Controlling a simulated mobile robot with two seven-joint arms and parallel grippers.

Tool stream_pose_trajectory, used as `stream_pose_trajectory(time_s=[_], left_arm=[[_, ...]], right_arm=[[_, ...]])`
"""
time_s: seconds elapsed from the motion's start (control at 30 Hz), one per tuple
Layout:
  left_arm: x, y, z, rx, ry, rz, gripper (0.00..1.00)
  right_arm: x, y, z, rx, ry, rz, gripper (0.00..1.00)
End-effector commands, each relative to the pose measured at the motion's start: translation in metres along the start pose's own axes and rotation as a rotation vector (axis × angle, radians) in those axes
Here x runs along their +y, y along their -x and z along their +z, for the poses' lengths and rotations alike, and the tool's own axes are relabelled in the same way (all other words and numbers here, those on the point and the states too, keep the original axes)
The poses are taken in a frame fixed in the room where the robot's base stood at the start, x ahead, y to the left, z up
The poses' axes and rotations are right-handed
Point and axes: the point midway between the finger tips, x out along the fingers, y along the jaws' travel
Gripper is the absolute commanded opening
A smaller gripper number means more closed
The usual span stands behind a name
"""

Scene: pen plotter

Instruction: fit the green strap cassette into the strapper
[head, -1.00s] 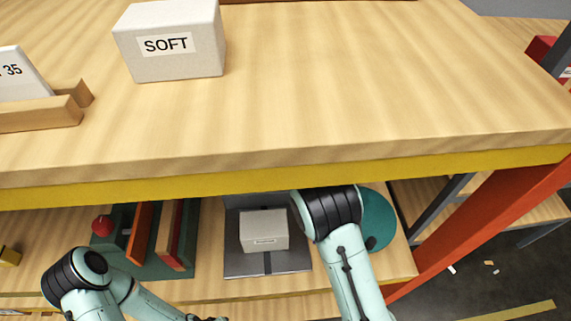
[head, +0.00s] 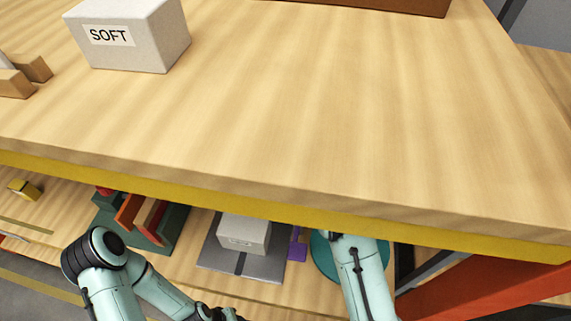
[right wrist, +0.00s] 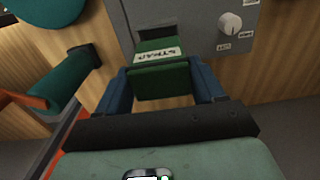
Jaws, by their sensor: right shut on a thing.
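The green strap cassette (right wrist: 160,82), with a white label reading STRAP, is between the blue fingers of my right gripper (right wrist: 161,88), which is shut on it. The cassette's far end is at a dark slot in the strapper's grey housing (right wrist: 190,14); how deep it sits I cannot tell. In the head view the strapper's grey plate (head: 213,256) lies on the lower shelf with a pale box (head: 245,234) on it. My right gripper and the cassette are hidden there. My left gripper (head: 222,314) is cut off at the bottom edge, its jaws unclear.
The upper tabletop (head: 300,120) overhangs the lower shelf. A white SOFT box (head: 130,35) stands on top. A teal disc (head: 322,258) and a purple piece (head: 297,245) are beside the strapper. A green rack (head: 170,235) stands left. A knob (right wrist: 230,23) is right of the slot.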

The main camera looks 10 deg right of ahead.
Motion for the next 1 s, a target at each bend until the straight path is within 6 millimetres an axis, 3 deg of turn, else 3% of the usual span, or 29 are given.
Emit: stream_pose_trajectory(time_s=[0.03,0.27,0.5,0.9,0.93,1.0], left_arm=[[-0.005,-0.008,0.005,-0.007,0.003,-0.003,0.43],[-0.010,-0.017,0.009,-0.013,0.006,-0.005,0.43],[-0.016,-0.030,0.015,-0.021,0.009,-0.008,0.43],[-0.016,-0.030,0.015,-0.021,0.008,-0.008,0.43],[-0.016,-0.030,0.015,-0.021,0.008,-0.008,0.43],[-0.016,-0.030,0.015,-0.021,0.008,-0.008,0.43]], right_arm=[[0.001,-0.016,0.002,-0.006,0.000,0.004,0.35],[0.000,-0.039,0.002,-0.003,0.001,0.002,0.35],[0.000,-0.076,0.002,-0.003,0.001,0.003,0.35],[0.000,-0.080,0.001,-0.001,0.001,0.001,0.35],[0.000,-0.080,0.001,-0.001,0.001,0.001,0.71],[0.000,-0.080,0.001,-0.001,0.001,0.001,0.94]])
